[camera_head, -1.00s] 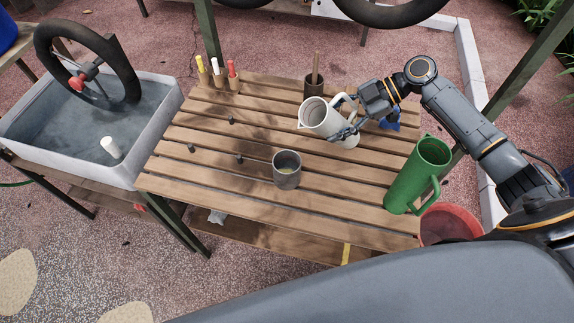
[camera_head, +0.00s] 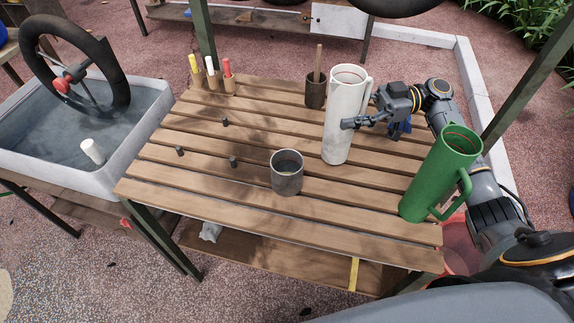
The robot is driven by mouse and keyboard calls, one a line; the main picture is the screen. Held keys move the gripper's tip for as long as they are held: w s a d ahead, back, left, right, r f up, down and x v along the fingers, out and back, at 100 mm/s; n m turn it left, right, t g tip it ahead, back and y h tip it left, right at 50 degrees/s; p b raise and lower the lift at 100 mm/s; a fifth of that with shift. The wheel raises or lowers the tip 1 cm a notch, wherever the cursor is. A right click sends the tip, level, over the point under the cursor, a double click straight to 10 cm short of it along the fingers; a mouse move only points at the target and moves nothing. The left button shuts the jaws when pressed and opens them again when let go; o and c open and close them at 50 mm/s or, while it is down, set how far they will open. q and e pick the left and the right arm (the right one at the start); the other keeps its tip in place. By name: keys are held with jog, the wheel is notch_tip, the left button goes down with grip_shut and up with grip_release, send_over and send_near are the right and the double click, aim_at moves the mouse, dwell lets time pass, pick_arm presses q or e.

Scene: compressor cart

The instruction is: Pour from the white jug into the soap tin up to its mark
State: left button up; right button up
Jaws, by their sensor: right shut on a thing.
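The white jug (camera_head: 344,120) stands upright, or nearly so, at the back right of the slatted table. My right gripper (camera_head: 358,118) is shut on the white jug at its right side. I cannot tell whether the jug's base touches the slats. The soap tin (camera_head: 286,178), a grey metal cup, stands upright to the left and nearer than the jug. The tin's mark and the level inside cannot be made out clearly. My left gripper is out of view.
A green jug (camera_head: 436,180) stands at the table's right edge, close to my right arm. A brown pot (camera_head: 315,93) with a stick is behind. Several markers (camera_head: 212,75) stand at the back left. A water basin (camera_head: 125,160) is left of the table (camera_head: 215,205).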

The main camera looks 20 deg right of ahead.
aim_at(347, 82)
jog(key=shift+r+p, duration=0.95)
jog(key=shift+r, duration=1.6)
